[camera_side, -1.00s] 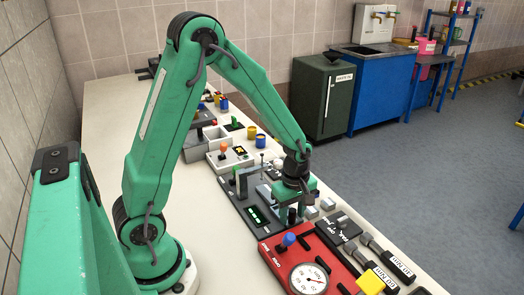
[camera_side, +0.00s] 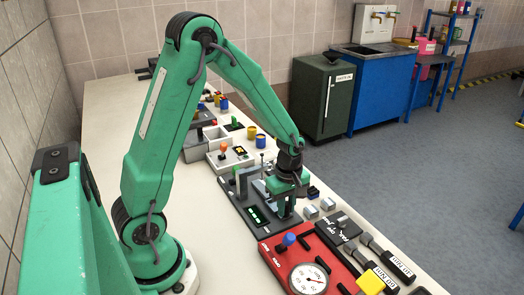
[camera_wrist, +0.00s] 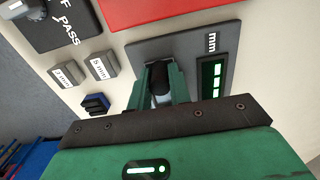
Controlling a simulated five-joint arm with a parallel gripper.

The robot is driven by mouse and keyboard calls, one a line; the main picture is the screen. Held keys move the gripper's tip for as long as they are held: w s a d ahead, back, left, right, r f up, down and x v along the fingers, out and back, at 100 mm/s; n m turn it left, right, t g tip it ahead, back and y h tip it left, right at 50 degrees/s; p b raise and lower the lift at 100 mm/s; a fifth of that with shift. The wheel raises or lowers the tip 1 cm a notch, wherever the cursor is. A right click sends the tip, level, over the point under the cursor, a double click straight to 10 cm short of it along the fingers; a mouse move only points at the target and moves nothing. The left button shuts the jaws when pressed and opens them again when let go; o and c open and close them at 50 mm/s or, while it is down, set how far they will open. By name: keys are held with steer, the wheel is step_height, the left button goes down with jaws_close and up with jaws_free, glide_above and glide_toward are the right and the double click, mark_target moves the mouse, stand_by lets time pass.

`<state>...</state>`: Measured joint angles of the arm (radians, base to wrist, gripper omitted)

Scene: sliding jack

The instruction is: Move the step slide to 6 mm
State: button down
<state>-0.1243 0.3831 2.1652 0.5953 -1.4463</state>
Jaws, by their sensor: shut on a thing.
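The sliding jack is a dark grey base plate (camera_side: 232,200) on the bench, with a lit green display (camera_side: 258,215) whose digits I cannot read. In the wrist view its grey plate (camera_wrist: 190,50) carries "mm" lettering beside the display (camera_wrist: 217,78). My gripper (camera_side: 286,213) is low over the right part of the jack. In the wrist view my gripper (camera_wrist: 162,85) is shut on a dark rounded knob (camera_wrist: 160,75), which seems to belong to the step slide. Most of the slide is hidden by my fingers and wrist.
Small labelled grey blocks (camera_wrist: 103,66) and a blue-and-black block (camera_wrist: 95,103) lie beside the jack. A red dial-gauge unit (camera_side: 270,258) stands close in front. A box with an orange-topped lever (camera_side: 223,152) stands behind. The bench left of the jack is clear.

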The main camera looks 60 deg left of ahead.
steer(key=shift+a, duration=1)
steer(key=c, duration=1.3)
jaws_free()
steer(key=shift+r, duration=0.1)
step_height(320, 180, up, 8)
step_height(320, 180, up, 8)
